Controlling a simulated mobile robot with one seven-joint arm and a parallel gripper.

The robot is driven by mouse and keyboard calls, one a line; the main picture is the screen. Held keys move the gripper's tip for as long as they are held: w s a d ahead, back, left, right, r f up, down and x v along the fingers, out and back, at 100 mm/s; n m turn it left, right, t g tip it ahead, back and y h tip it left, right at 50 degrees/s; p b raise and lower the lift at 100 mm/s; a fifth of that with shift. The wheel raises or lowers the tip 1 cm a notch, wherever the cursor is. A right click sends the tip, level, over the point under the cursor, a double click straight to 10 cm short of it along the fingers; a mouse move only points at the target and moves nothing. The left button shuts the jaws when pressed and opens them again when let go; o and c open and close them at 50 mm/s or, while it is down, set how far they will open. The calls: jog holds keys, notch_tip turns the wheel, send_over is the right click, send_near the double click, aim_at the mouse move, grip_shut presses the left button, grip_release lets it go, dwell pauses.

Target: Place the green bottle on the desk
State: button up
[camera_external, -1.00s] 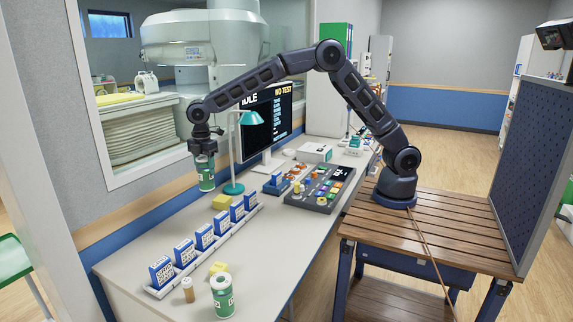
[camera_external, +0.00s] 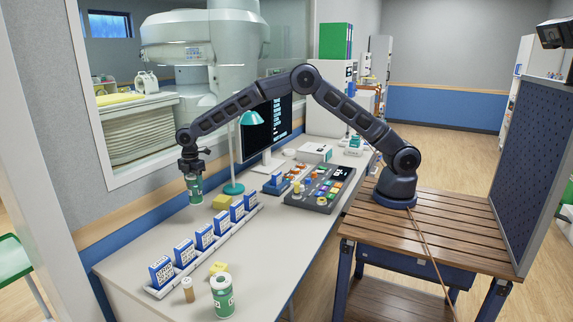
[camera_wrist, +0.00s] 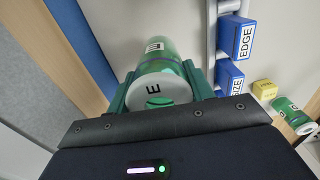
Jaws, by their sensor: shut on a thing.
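My gripper (camera_external: 191,172) is shut on a green bottle (camera_external: 195,190) with a white label, held upright near the wall at the back left of the desk. In the wrist view the held bottle (camera_wrist: 160,85) sits between the jaws, its pale round end marked "E" toward the camera. In the external view the bottle's lower end is near the desk (camera_external: 262,250); I cannot tell whether it touches. A second green-and-white container (camera_external: 222,298) stands at the desk's front, and shows at the right of the wrist view (camera_wrist: 295,117).
A rail of several blue-and-white boxes (camera_external: 205,237) runs along the desk beside the held bottle. A teal lamp (camera_external: 233,188), yellow blocks (camera_external: 222,202), a small brown cylinder (camera_external: 188,291), a monitor (camera_external: 267,130) and a control panel (camera_external: 318,190) also stand there. The front right desk surface is clear.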

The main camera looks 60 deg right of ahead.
aim_at(197, 204)
notch_tip(197, 204, down, 10)
jog(key=shift+f, duration=0.15)
dwell(0.4)
jog(key=shift+f, duration=0.15)
jog(key=o, duration=1.2)
